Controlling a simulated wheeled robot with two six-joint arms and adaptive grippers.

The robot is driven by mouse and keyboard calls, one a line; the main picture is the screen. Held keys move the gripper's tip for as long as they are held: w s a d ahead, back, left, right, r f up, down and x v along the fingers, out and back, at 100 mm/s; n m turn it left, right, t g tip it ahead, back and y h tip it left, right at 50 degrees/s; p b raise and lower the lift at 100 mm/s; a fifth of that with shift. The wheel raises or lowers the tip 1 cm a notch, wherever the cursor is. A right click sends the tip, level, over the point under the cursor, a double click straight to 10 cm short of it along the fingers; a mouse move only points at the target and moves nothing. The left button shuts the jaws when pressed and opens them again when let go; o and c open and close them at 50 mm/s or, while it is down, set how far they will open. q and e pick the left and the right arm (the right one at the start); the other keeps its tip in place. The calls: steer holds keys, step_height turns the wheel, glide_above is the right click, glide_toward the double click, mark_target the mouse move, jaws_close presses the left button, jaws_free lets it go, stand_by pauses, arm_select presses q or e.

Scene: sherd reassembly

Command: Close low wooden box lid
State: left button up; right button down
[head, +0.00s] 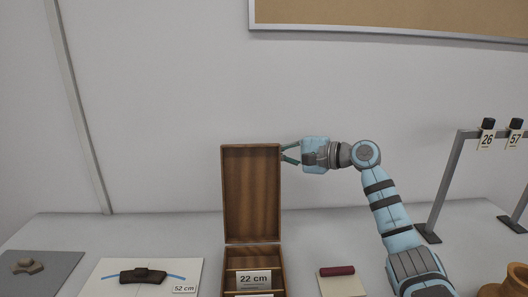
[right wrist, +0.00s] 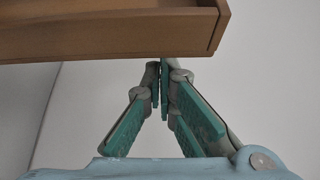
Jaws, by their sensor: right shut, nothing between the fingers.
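The low wooden box (head: 280,270) stands on the table with its lid (head: 252,195) raised upright at the back. A card marked 22 cm stands inside the box. My right gripper (head: 284,152) is shut and empty at the upper right edge of the lid, with its fingertips close to or behind that edge. In the right wrist view the lid (right wrist: 110,38) crosses the top of the picture, and the shut fingertips (right wrist: 163,65) are just below its edge. I cannot tell whether they touch it. My left gripper is not in view.
A sherd on a white sheet (head: 110,270) with a 52 cm card lies left of the box. A grey mat (head: 50,265) with small sherds is farther left. A dark red roll (head: 337,271) lies right of the box. Metal stands (head: 447,185) with tags 26 and 57 and a clay pot (head: 515,278) are at the right.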

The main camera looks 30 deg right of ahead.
steer(key=shift+x, duration=1.25)
